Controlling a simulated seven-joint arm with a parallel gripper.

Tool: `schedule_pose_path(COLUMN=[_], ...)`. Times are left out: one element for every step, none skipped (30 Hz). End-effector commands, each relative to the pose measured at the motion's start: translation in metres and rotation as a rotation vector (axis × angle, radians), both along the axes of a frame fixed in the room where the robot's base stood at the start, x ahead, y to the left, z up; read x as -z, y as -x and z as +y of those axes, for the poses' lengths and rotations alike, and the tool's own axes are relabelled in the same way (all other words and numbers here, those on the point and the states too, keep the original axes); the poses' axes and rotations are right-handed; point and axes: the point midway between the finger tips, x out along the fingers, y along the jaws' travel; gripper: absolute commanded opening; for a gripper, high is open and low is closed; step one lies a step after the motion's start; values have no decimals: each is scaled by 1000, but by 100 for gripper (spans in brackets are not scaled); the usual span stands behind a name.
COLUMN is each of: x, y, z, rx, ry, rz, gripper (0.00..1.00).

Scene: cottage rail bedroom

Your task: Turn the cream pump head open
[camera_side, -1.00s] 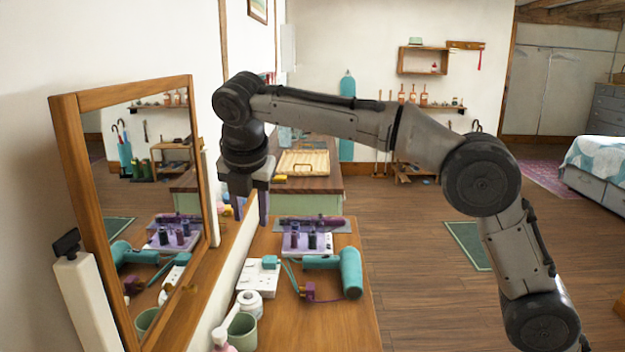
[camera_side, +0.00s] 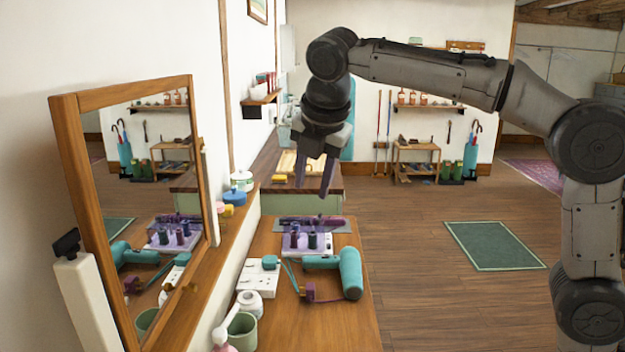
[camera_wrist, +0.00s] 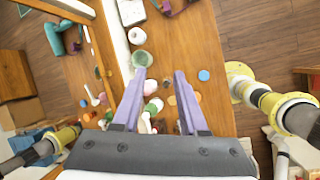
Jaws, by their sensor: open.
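My gripper (camera_side: 315,188) is open and empty, high above the wooden dresser top (camera_side: 330,325) with its fingers pointing down. In the wrist view its two purple fingers (camera_wrist: 160,75) stand apart. A pink bottle with a pale head (camera_side: 221,337), which looks like the cream pump, is at the bottom edge of the side view beside the mirror ledge, partly cut off. In the wrist view a small pinkish-white shape (camera_wrist: 150,87) between the fingers is probably the same bottle. I cannot tell how its head is turned. The gripper is well apart from it.
A green cup (camera_side: 243,333) and a white roll (camera_side: 250,303) stand near the bottle. A white socket block (camera_side: 258,279), teal hair dryer (camera_side: 350,272) and purple-topped rack of bottles (camera_side: 307,240) lie farther back. The framed mirror (camera_side: 66,120) rises at left.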

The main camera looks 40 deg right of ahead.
Motion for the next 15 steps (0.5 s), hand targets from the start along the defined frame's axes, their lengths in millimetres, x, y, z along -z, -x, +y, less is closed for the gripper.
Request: schedule_pose_path(x=[0,0,0,0,0,0,0,0,0,0,0,0,0,-1,-2], y=[0,0,0,0,0,0,0,0,0,0,0,-1,-1,-2,-4], z=[0,0,0,0,0,0,0,0,0,0,0,1,1,2,5], rx=[0,0,0,0,0,0,-1,-1,1,5,14,34,56,84,133], ry=[0,0,0,0,0,0,0,0,0,-2,-6,-17,-28,-47,-83], rz=[0,0,0,0,0,0,0,0,0,-1,-3,-10,-19,-29,-48], gripper=[42,42,42,42,37,30,24,19,12,6,1,0,0,0,0])
